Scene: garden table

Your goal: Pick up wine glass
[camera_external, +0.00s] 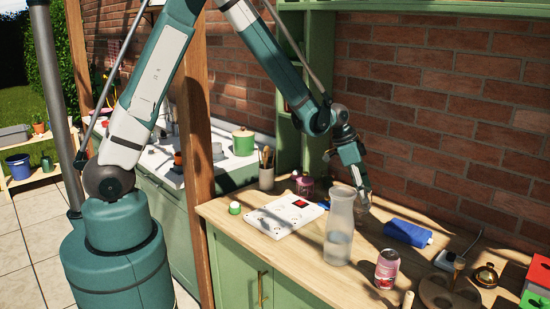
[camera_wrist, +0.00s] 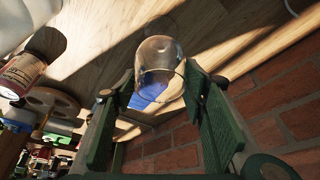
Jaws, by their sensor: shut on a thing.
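The wine glass (camera_wrist: 158,56) is clear. In the wrist view its rounded body shows between the two fingers of my gripper (camera_wrist: 156,86), which are shut on it. In the external view my gripper (camera_external: 361,192) points down above the back of the wooden table, just behind the carafe. The glass is hard to make out there. I cannot tell whether its foot touches the table or is clear of it.
A tall glass carafe (camera_external: 339,232) stands right in front of my gripper. A blue box (camera_external: 407,233), a pink can (camera_external: 386,269) and a round wooden board (camera_external: 446,293) lie to the right. A white panel (camera_external: 284,215) lies left. The brick wall (camera_external: 440,120) is close behind.

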